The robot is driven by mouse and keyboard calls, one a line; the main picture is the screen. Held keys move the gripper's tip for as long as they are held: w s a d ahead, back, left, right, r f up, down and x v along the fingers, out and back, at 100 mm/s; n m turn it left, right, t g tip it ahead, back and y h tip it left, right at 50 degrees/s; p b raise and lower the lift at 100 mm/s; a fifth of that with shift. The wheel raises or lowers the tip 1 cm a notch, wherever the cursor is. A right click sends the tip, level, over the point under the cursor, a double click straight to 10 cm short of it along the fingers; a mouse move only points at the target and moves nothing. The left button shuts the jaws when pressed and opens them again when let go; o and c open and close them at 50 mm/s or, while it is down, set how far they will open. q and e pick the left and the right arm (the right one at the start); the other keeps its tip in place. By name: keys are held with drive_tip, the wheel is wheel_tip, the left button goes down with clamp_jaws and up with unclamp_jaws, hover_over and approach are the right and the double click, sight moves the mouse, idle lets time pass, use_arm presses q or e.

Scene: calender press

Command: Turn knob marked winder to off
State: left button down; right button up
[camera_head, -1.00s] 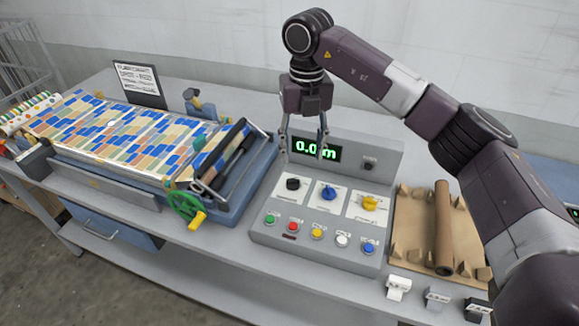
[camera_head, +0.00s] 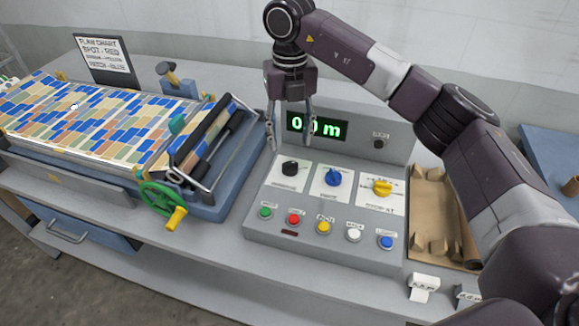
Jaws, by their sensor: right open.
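The control box (camera_head: 260,226) stands on the bench with three knobs on white plates: a black knob (camera_head: 290,168) at left, a blue knob (camera_head: 333,177) in the middle and a yellow knob (camera_head: 382,187) at right. The plate lettering is too small to read, so I cannot tell which knob is marked winder. My right gripper (camera_head: 290,145) is open and empty, with its fingers pointing down above and behind the black knob, in front of the display (camera_head: 332,127), which it partly covers. It appears apart from the knobs. My left gripper is not in view.
Several coloured push buttons (camera_head: 323,228) line the box's front. A smaller dark knob (camera_head: 380,141) sits on the upright panel. At left are a patterned-sheet press with a green handwheel (camera_head: 162,198) and a sign (camera_head: 105,60). A brown tray (camera_head: 432,205) lies at right.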

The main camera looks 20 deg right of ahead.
sight(290, 163)
wheel_tip(290, 163, down, 3)
drive_tip(key=shift+s+f+p, duration=0.1)
drive_tip(key=shift+s+p, duration=0.05)
drive_tip(key=shift+p, duration=0.5)
wheel_tip(290, 163, down, 4)
drive_tip(key=shift+r+p, duration=0.2)
drive_tip(key=shift+p, duration=0.3)
drive_tip(key=shift+f, duration=0.45)
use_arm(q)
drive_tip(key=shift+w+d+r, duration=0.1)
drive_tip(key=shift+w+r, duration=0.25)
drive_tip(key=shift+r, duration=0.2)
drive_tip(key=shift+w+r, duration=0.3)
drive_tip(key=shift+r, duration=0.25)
use_arm(e)
drive_tip(key=shift+c, duration=0.4)
drive_tip(key=c, duration=1.1)
